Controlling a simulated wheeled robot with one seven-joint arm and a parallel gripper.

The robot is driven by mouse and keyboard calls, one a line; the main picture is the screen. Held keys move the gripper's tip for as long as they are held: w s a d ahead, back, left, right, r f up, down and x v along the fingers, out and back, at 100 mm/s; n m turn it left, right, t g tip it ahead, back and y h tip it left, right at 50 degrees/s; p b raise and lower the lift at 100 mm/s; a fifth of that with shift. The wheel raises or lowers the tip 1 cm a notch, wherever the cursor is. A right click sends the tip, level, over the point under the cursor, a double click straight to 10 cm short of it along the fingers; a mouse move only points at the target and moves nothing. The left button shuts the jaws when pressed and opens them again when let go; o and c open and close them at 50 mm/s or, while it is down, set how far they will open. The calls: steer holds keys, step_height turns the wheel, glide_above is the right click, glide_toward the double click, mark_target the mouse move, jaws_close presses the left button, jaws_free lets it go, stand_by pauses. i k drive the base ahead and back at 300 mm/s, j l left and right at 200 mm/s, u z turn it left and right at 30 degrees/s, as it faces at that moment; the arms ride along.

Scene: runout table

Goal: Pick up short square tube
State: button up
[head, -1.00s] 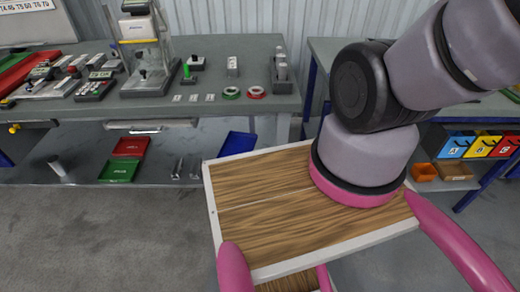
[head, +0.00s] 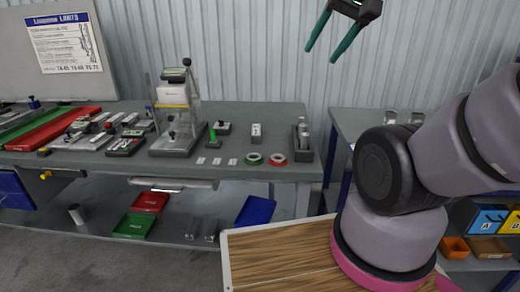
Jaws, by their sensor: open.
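My gripper (head: 320,55) shows at the top of the head view, its two green fingers apart and empty, pointing down in front of the wall above the bench. I cannot tell for sure which thing is the short square tube. A small upright light-grey block (head: 256,132) stands on the bench top. A short grey tube (head: 76,214) stands tilted on the lower shelf at left. Two small metal pieces, one of them here (head: 210,231), stand on the same shelf. All are well apart from my gripper.
The grey bench (head: 285,112) carries a glass-sided instrument (head: 175,115), green tape (head: 252,159), red tape (head: 277,159) and a dark holder (head: 302,145). Red (head: 151,201), green (head: 134,226) and blue (head: 256,211) bins sit below. A second table (head: 350,122) stands at right.

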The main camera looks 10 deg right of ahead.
mark_target(256, 129)
steer(key=j+z, duration=0.1)
steer(key=z, duration=0.25)
steer(key=j+z, duration=0.3)
steer(key=j, duration=0.25)
steer(key=j+z, duration=0.3)
steer(key=j, duration=0.85)
steer(key=k+j+z, duration=0.1)
steer(key=j, duration=0.5)
steer(key=k+j, duration=0.1)
steer(key=j, duration=0.5)
steer(key=j+z, duration=0.1)
steer(key=j, duration=0.45)
steer(key=i+j, duration=0.15)
steer(key=j, duration=0.2)
